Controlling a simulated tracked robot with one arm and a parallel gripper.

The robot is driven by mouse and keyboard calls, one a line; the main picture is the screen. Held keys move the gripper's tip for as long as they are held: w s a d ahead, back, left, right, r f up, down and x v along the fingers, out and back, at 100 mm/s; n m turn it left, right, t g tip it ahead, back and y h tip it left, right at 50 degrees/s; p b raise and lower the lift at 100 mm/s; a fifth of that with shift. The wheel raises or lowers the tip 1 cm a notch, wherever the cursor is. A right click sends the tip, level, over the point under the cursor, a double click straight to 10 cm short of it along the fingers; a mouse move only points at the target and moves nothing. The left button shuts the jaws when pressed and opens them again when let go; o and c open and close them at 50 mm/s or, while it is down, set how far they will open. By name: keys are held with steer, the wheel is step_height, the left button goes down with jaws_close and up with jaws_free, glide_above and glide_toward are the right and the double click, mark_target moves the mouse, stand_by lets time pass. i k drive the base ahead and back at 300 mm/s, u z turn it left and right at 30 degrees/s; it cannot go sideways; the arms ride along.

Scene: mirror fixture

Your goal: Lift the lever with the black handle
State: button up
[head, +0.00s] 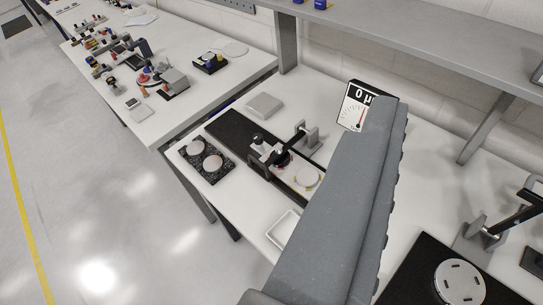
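A mirror fixture stands on the white table in the middle, on a black base plate (231,133). A dark lever arm (296,140) runs from its grey bracket (311,141) towards a dark block over the plate. The lever looks lowered. A second dark lever (515,216) rises at a slant from a grey bracket at the right edge and is partly cut off. I cannot tell which lever has the black handle. My gripper's fingers do not show. My grey arm link crosses the middle right and hides part of the table.
A dark tray with two pale discs (212,163) lies left of the fixture. A white tray (284,229) is in front. A grey shelf (430,45) overhangs the back. A cluttered table (215,90) is further left; the floor (110,210) is clear.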

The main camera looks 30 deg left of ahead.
mark_target(261, 169)
steer(key=k, duration=1.3)
steer(key=u, duration=0.45)
steer(key=i, duration=2)
steer(key=z, duration=0.4)
